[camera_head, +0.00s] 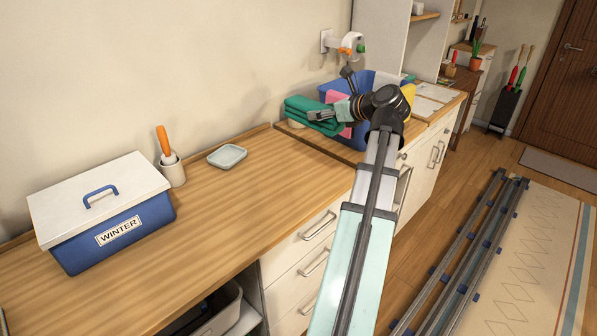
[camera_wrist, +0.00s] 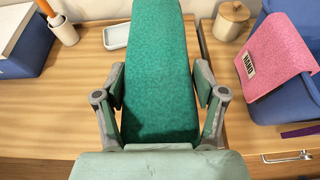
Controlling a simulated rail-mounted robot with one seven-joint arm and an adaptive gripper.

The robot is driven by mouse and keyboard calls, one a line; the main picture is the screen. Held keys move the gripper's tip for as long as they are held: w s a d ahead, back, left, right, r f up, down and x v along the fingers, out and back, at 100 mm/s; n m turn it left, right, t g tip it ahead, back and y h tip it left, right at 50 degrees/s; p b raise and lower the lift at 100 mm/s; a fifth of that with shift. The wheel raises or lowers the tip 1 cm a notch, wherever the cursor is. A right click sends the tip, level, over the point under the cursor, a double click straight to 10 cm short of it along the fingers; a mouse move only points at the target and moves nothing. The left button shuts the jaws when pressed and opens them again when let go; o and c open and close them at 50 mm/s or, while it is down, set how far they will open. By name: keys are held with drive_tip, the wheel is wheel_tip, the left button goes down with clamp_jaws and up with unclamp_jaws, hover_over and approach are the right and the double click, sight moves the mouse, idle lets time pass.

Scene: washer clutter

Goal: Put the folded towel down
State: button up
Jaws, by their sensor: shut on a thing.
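The folded green towel (camera_head: 312,108) is at the back of the counter, left of the blue tub. In the wrist view the towel (camera_wrist: 158,65) runs lengthwise away from me between the two fingers. My gripper (camera_wrist: 160,88) is shut on it, with one finger at each long side. In the head view my gripper (camera_head: 322,115) reaches in from the right at the towel. The towel seems to be above the wooden counter (camera_head: 190,215), but the gap under it is hard to tell. My gripper's palm hides the towel's near end in the wrist view.
A blue tub (camera_wrist: 292,95) with a pink cloth (camera_wrist: 276,56) labelled HAND stands right of the towel. A lidded jar (camera_wrist: 231,20) is close behind. A pale dish (camera_head: 227,156), a brush cup (camera_head: 173,170) and a WINTER box (camera_head: 110,225) stand left. The front counter is bare.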

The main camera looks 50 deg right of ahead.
wheel_tip(320, 180, down, 19)
drive_tip(key=shift+f, duration=0.15)
idle(0.5)
drive_tip(key=shift+f, duration=0.15)
drive_tip(key=o, duration=1.2)
drive_tip(key=shift+o, duration=0.2)
drive_tip(key=shift+s+r, duration=0.2)
drive_tip(key=v, duration=1.1)
drive_tip(key=shift+s, duration=0.25)
drive_tip(key=shift+r, duration=0.15)
